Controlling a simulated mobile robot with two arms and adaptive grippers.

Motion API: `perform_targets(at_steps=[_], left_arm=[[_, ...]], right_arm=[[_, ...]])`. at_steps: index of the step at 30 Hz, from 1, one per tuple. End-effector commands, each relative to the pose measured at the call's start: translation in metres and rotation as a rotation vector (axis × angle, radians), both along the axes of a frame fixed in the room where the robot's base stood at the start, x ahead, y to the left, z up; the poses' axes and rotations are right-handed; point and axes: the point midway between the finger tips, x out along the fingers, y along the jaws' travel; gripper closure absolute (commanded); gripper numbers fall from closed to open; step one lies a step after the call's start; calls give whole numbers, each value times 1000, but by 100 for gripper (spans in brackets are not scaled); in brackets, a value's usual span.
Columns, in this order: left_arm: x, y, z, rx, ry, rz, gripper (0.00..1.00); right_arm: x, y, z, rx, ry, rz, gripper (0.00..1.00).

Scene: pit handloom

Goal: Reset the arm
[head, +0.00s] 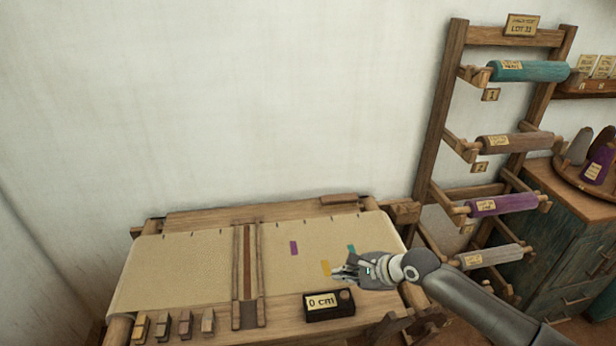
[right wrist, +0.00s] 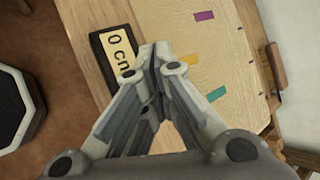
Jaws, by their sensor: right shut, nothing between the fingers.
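My right gripper (head: 345,272) is over the right part of the loom's cream cloth (head: 190,265) in the head view, near the front edge. In the right wrist view its fingertips (right wrist: 160,62) meet, shut with nothing between them. They show in front of a dark box with a "0 cm" label (right wrist: 116,50), which also stands on the loom's front beam in the head view (head: 330,304). Whether the fingers touch anything below cannot be told. My left gripper is in neither view.
Purple (head: 294,248), yellow (head: 325,268) and teal (head: 351,248) patches mark the cloth. Several small wooden blocks (head: 185,324) sit at the front left. A wooden rack (head: 441,130) of colored rolls stands at the right, beside a teal cabinet (head: 565,240). The wall behind is bare.

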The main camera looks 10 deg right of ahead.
Motion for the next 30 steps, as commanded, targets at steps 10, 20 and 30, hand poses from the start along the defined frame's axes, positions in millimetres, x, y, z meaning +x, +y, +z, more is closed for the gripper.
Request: perform_targets(at_steps=[10,20,30], left_arm=[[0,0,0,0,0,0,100],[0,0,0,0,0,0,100],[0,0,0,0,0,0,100]], right_arm=[[-76,55,-27,-230,-159,386,100],[-175,66,-36,-639,-408,880,100],[-258,8,-32,-998,-411,1256,100]])
